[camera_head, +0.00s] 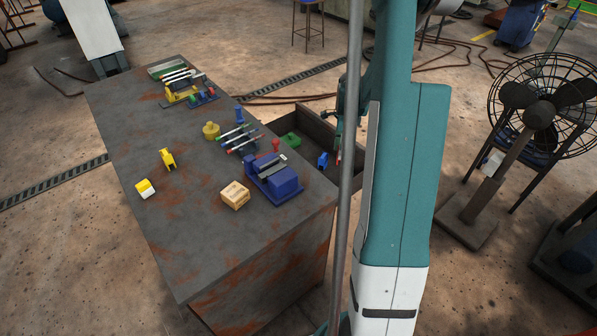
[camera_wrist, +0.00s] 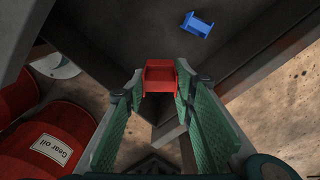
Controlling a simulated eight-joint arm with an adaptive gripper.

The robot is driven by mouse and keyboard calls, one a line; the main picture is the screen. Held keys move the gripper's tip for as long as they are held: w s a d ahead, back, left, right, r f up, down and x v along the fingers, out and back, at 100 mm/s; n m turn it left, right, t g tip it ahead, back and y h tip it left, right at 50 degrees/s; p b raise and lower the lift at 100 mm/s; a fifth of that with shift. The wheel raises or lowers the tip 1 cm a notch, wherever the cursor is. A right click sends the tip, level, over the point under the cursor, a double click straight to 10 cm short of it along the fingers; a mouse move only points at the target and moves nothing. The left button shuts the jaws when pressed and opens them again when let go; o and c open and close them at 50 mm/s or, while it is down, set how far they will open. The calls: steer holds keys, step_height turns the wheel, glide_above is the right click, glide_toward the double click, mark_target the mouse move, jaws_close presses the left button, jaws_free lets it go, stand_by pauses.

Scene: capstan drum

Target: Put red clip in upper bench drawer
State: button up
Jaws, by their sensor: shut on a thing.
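My gripper (camera_wrist: 160,80) is shut on the red clip (camera_wrist: 160,76), which sits between the fingertips in the wrist view. In the head view, my gripper (camera_head: 338,150) is at the right part of the open drawer (camera_head: 347,172), partly hidden behind a grey pole and my arm; only a small red patch shows at its tip. The drawer sticks out from the right side of the bench (camera_head: 200,250). In the wrist view, the clip appears close to the drawer's walls, with the drawer floor (camera_wrist: 145,25) beyond. I cannot tell its exact height above the floor.
A blue clip (camera_head: 323,160) lies in the drawer and also shows in the wrist view (camera_wrist: 198,25). A green object (camera_head: 290,139) is in the drawer too. Red gear oil drums (camera_wrist: 45,140) stand below. A fan (camera_head: 540,110) stands at right.

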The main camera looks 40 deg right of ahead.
steer(key=shift+f, duration=0.4)
steer(key=b, duration=0.2)
glide_above(337, 179)
step_height(337, 179, down, 6)
stand_by(0.3)
steer(key=shift+s+f, duration=0.1)
steer(key=shift+f, duration=0.05)
steer(key=shift+f, duration=1.8)
steer(key=shift+f+b, duration=0.15)
steer(key=shift+b, duration=0.15)
steer(key=o, duration=0.8)
